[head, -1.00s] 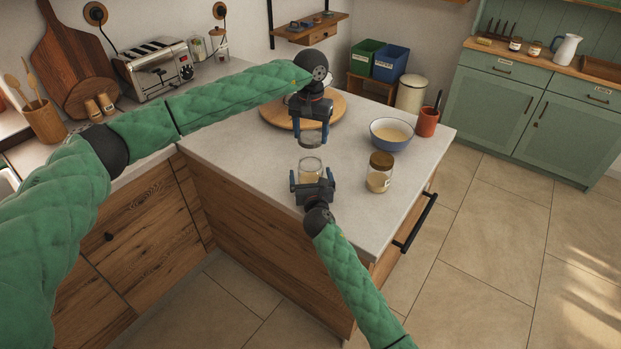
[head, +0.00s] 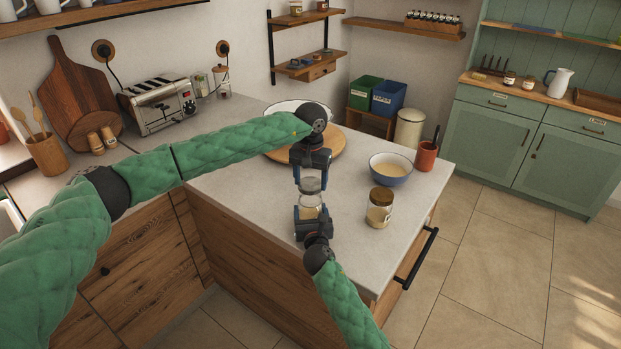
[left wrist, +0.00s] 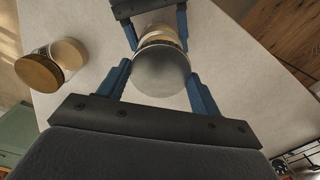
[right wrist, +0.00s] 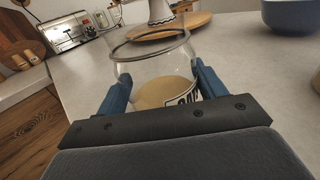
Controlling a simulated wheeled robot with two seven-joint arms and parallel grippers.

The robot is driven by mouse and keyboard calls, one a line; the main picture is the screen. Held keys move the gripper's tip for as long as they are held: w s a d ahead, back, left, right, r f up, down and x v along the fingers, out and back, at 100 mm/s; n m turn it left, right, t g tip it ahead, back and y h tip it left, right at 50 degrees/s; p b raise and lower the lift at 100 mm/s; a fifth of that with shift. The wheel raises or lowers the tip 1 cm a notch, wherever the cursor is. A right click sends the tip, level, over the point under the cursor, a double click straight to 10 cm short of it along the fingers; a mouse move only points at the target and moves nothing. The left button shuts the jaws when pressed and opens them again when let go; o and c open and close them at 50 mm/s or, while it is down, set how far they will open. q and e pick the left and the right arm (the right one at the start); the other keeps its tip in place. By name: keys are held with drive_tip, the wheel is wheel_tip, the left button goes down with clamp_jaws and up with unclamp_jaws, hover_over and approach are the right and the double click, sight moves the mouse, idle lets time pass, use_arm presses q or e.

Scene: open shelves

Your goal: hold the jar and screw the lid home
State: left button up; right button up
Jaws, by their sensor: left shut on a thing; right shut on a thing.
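The glass jar (head: 310,206) has beige contents and stands upright near the counter's front edge. My right gripper (head: 311,216) is shut around its sides; the right wrist view shows the jar (right wrist: 150,92) between both fingers, with its rim bare. My left gripper (head: 311,176) points down above the jar and is shut on the grey round lid (head: 311,185). In the left wrist view the lid (left wrist: 160,70) sits between the blue fingers and covers much of the jar (left wrist: 160,32). The lid is above the rim; how wide the gap is I cannot tell.
A second jar with a brown lid (head: 379,207) stands close to the right of my right gripper. A blue bowl (head: 390,168) and a red cup (head: 426,155) are behind it. A round wooden board (head: 335,152) lies behind my left gripper.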

use_arm(q)
drive_tip(key=shift+f, duration=0.55)
drive_tip(key=shift+f, duration=0.9)
drive_tip(key=shift+f, duration=0.5)
use_arm(e)
drive_tip(key=c, duration=0.5)
use_arm(q)
drive_tip(key=m, duration=0.4)
drive_tip(key=shift+d+r+m, duration=0.1)
drive_tip(key=shift+d+m, duration=0.05)
drive_tip(key=shift+m, duration=1.25)
drive_tip(key=o, duration=0.9)
